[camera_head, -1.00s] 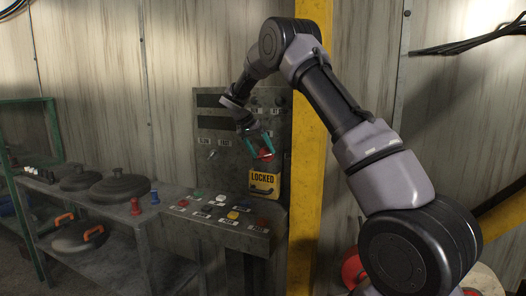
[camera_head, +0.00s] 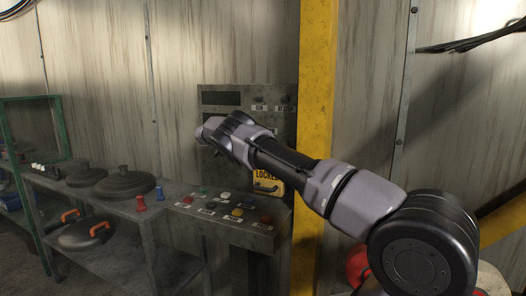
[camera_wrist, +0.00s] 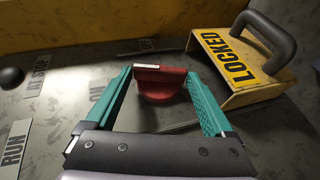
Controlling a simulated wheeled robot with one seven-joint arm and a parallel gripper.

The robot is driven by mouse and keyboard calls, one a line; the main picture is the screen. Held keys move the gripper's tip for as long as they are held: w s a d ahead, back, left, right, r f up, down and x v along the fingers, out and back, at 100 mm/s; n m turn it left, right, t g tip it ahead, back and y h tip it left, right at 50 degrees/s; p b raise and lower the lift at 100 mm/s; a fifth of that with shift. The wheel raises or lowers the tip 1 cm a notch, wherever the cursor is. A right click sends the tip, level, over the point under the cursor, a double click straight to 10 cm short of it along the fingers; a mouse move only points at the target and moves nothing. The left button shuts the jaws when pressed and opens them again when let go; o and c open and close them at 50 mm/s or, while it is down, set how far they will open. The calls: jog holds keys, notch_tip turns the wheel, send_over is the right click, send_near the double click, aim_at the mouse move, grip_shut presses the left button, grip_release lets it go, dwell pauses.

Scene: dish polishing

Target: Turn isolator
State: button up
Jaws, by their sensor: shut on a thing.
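The red isolator knob (camera_wrist: 160,88) sits on the grey panel between the teal fingers of my gripper (camera_wrist: 158,76) in the wrist view. The fingers are shut on its grip bar, one at each end. In the head view my arm hides the knob and the fingers.
A yellow LOCKED box (camera_wrist: 240,68) with a dark handle is close right of the knob. A yellow post (camera_head: 315,130) stands beside the panel. Buttons cover the sloped console (camera_head: 225,222); dark pan lids (camera_head: 125,185) lie on the left bench.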

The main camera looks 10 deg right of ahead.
jog(key=shift+a+f+n+g+h, duration=0.1)
jog(key=shift+f+n+g+h, duration=0.15)
jog(key=shift+h, duration=0.4)
jog(key=shift+f+n+g+h, duration=0.15)
jog(key=shift+f+n+h, duration=0.1)
jog(key=shift+h, duration=0.4)
jog(key=o, duration=1.1)
